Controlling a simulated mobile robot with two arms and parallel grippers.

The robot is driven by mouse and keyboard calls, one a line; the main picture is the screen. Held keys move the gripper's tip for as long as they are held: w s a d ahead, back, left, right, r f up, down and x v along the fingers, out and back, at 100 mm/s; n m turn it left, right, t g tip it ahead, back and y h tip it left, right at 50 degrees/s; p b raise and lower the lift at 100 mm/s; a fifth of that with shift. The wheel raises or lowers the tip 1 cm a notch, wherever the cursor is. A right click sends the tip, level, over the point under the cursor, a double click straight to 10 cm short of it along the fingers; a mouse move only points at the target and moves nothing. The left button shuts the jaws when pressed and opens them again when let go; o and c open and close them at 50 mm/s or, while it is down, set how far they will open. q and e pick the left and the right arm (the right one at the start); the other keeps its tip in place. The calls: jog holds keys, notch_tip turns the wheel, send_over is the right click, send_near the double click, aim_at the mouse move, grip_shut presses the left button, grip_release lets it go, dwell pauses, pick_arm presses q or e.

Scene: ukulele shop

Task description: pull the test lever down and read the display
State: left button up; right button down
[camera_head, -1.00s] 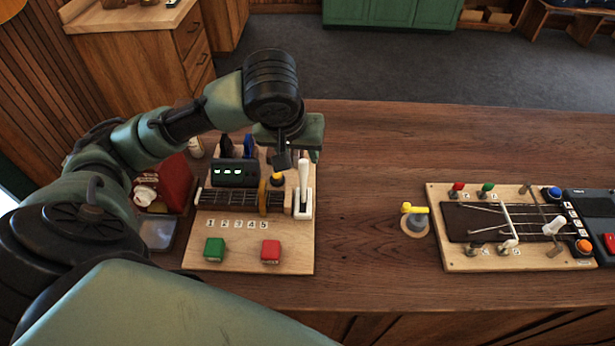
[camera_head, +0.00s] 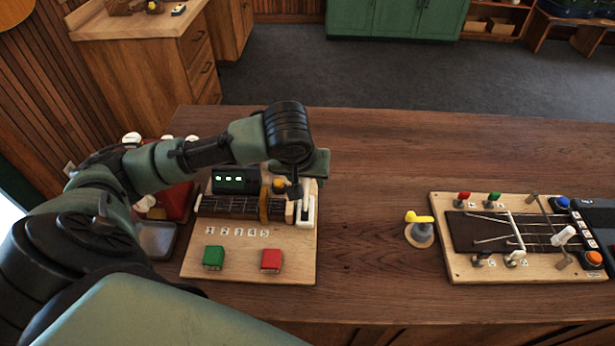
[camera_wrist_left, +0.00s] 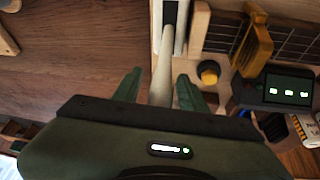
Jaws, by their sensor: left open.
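The test board (camera_head: 240,260) stands on the left part of the counter. Its white test lever (camera_wrist_left: 163,72) runs between the two green fingers of my left gripper (camera_head: 294,190) in the left wrist view. The fingers are open, with one on each side of the lever, and a gap shows on at least one side. In the head view the gripper hides much of the lever. The dark display (camera_head: 236,180) shows several small lit marks, too small to read; it also shows in the left wrist view (camera_wrist_left: 289,90). My right gripper is not in view.
A green button (camera_head: 213,257) and a red button (camera_head: 271,260) sit at the board's front. A yellow knob (camera_wrist_left: 208,71) is close to the lever. A yellow-handled device (camera_head: 420,228) and a second board (camera_head: 470,265) stand to the right. The counter between is clear.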

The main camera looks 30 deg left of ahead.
pick_arm(q)
grip_shut()
dwell(1.4)
